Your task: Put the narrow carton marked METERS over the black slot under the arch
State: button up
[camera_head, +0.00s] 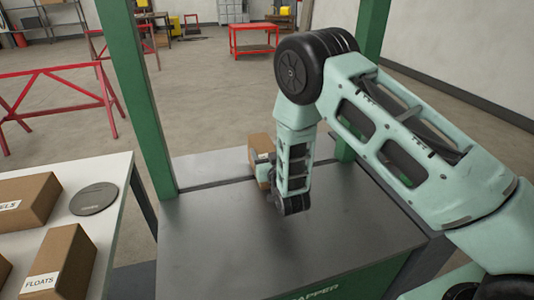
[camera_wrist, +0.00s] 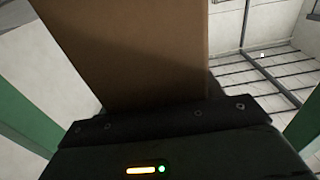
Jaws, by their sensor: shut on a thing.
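In the wrist view the carton (camera_wrist: 135,50) fills the upper middle, held at the black jaws. My gripper (camera_wrist: 160,112) is shut on it; in the head view my wrist hides most of the jaws and part of the carton. The black slot (camera_head: 215,182) runs across the bench between the green arch posts (camera_head: 145,110). The carton is at the slot's line; I cannot tell whether its base touches the surface.
A white table (camera_head: 118,172) at left carries a FLOATS carton (camera_head: 62,262), another carton (camera_head: 28,203) with a partly cut-off label and a grey disc (camera_head: 94,198). The bench's front (camera_head: 260,250) is clear. Red trestles (camera_head: 60,100) stand behind.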

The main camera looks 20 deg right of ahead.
jog(key=shift+f, duration=0.25)
jog(key=shift+f, duration=0.1)
jog(key=shift+f, duration=0.15)
jog(key=o, duration=1.7)
jog(key=shift+c, duration=0.2)
